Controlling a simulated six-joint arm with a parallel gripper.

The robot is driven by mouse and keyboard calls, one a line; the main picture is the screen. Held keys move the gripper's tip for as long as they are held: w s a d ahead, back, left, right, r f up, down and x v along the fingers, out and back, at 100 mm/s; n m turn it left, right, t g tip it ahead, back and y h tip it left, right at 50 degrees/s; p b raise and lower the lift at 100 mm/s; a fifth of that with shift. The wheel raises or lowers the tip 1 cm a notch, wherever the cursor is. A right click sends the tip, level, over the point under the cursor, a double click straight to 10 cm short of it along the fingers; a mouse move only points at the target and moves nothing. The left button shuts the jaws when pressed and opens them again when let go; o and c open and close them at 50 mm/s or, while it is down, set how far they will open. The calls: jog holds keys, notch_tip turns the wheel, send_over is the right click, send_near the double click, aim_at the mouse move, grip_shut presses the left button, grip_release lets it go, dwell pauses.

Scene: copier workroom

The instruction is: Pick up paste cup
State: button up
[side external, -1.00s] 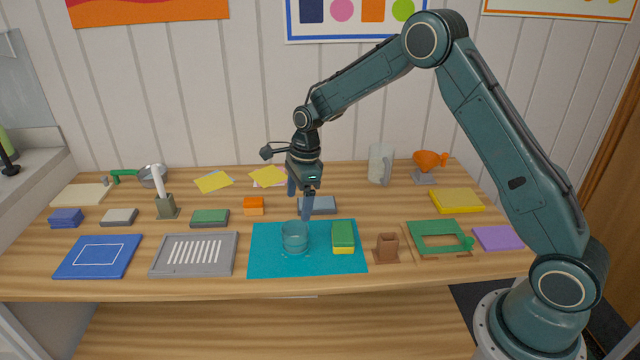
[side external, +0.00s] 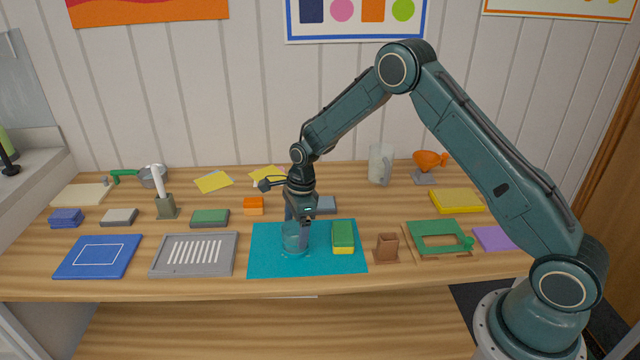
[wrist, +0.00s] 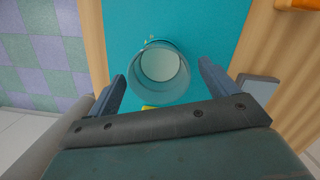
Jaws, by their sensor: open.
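The paste cup (side external: 294,238) is a clear, bluish round cup standing upright on the teal mat (side external: 265,262). In the wrist view the cup (wrist: 160,72) shows from above, its round mouth toward the camera and a pale inside. My gripper (side external: 298,222) is low over the cup's back side, fingers pointing down. In the wrist view its two fingers (wrist: 162,84) are apart, one on either side of the cup, with gaps between them and its wall. The gripper is open and holds nothing. Whether the fingertips are below the rim is hard to tell.
A green and yellow sponge (side external: 343,237) lies on the mat right of the cup. A brown holder (side external: 387,248) stands beyond it. A grey slotted tray (side external: 229,257) is left of the mat. A grey-blue block (side external: 325,205) lies behind the gripper.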

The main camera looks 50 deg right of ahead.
jog(key=shift+a+f, duration=0.15)
jog(key=shift+f, duration=1)
jog(key=shift+a+f, duration=0.1)
jog(key=shift+f, duration=1)
jog(key=c, duration=1.1)
